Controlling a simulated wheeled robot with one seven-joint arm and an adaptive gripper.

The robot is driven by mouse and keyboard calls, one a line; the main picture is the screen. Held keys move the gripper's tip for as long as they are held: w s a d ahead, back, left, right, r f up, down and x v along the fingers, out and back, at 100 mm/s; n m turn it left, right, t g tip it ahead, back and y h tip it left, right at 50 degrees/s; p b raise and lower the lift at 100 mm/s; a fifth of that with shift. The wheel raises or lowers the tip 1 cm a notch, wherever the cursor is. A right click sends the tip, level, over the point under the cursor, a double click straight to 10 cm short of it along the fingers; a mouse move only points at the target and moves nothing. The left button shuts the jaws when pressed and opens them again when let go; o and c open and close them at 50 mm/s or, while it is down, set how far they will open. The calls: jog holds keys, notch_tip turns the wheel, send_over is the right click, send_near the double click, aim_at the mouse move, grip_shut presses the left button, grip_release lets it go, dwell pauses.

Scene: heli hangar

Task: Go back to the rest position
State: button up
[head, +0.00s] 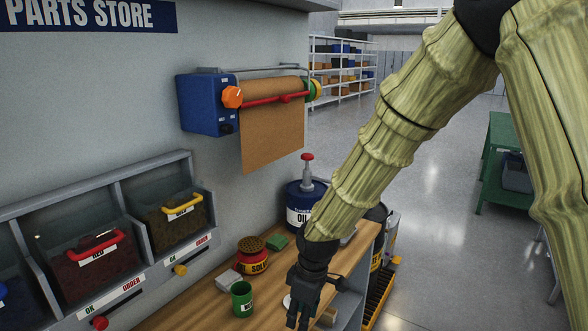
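My arm, with a bamboo-like pale green look, reaches from the upper right down to the bench. My gripper (299,317) is black and points downward over the front part of the wooden bench (188,314). Its fingertips are small and dark near the bottom edge of the head view. I cannot tell whether they are apart or closed. A white round thing (287,301) and a light wooden piece (328,316) show beside the gripper, partly hidden by it. I cannot tell whether it touches either.
A green cup (242,299), a red and yellow pot (252,258), a green block (278,242) and a blue oil can (300,203) stand on the bench. Open floor (440,190) lies right, before a green table (497,165).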

jog(key=s+d+f+m, duration=0.35)
jog(key=s+f, duration=0.25)
jog(key=f, duration=0.5)
jog(key=s+d+f+m, duration=0.3)
jog(key=s+d+f, duration=0.2)
jog(key=f, duration=0.6)
jog(key=s+d+f+m, duration=0.3)
jog(key=s+d+f, duration=0.2)
jog(key=s, duration=0.5)
jog(key=s+d+f+m+h, duration=0.1)
jog(key=s+d+f+m, duration=0.3)
jog(key=s, duration=0.6)
jog(key=d+f, duration=0.2)
jog(key=d, duration=0.1)
jog(key=shift+s+d+f+g, duration=0.15)
jog(key=shift+s+f+g, duration=0.1)
jog(key=shift+s+g, duration=0.05)
